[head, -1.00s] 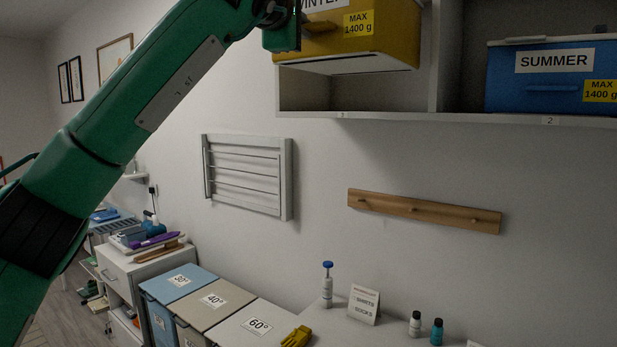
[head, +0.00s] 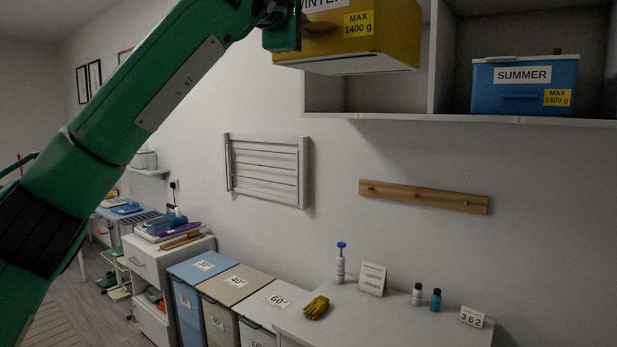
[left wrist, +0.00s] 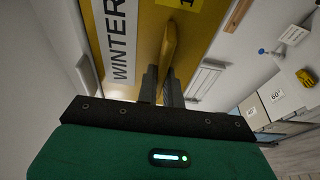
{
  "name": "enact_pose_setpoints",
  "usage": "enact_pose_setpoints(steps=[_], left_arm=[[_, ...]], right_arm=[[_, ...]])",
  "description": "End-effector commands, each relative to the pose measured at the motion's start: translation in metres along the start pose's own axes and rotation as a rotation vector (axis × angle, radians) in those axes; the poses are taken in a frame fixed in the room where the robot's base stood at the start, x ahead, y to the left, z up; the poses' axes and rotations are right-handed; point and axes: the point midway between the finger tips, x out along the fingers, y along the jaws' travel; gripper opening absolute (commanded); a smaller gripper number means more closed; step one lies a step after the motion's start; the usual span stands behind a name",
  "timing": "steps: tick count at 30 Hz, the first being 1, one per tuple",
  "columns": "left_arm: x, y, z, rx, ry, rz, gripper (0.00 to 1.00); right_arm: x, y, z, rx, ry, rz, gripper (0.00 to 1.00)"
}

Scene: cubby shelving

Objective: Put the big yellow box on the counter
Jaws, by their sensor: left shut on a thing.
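The big yellow box (head: 390,40), labelled WINTER and MAX 1400 g, is held up at the top of the head view, in front of the shelf opening. My left gripper (head: 284,24) is at its left front side. In the left wrist view the gripper (left wrist: 168,85) is shut on the yellow handle (left wrist: 170,45) of the box (left wrist: 145,30). The box's upper part is cut off in the head view. The white counter (head: 400,325) lies below, at the lower right. My right gripper is not in view.
A blue SUMMER box (head: 525,85) stands in the right shelf (head: 480,120) compartment. On the counter are a yellow glove (head: 316,307), a pump bottle (head: 341,262), a card (head: 372,279), two small bottles (head: 436,299) and a number sign (head: 472,317). The counter's middle front is clear.

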Motion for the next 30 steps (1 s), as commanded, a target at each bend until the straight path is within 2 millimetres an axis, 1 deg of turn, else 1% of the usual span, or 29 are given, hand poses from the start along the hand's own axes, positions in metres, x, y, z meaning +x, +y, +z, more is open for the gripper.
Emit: enact_pose_setpoints(steps=[1, 5, 11, 17, 20, 23, 30], left_arm=[[0.000, 0.001, 0.000, -0.001, -0.001, 0.003, 0.00], [0.005, -0.010, 0.000, -0.001, -0.016, 0.002, 0.00], [0.012, -0.027, -0.001, -0.002, -0.040, 0.002, 0.00], [0.023, -0.054, -0.002, -0.002, -0.079, 0.001, 0.00], [0.030, -0.074, -0.004, -0.004, -0.104, 0.000, 0.00], [0.038, -0.099, -0.005, -0.005, -0.136, -0.001, 0.00], [0.053, -0.172, -0.010, -0.006, -0.229, 0.000, 0.00]], right_arm=[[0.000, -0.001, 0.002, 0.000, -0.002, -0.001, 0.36], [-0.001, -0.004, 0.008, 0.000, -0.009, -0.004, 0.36], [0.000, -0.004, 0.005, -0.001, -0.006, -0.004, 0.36], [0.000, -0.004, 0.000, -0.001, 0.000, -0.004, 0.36], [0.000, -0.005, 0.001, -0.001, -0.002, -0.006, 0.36], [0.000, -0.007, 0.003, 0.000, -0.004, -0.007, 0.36], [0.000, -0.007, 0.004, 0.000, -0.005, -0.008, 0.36]])
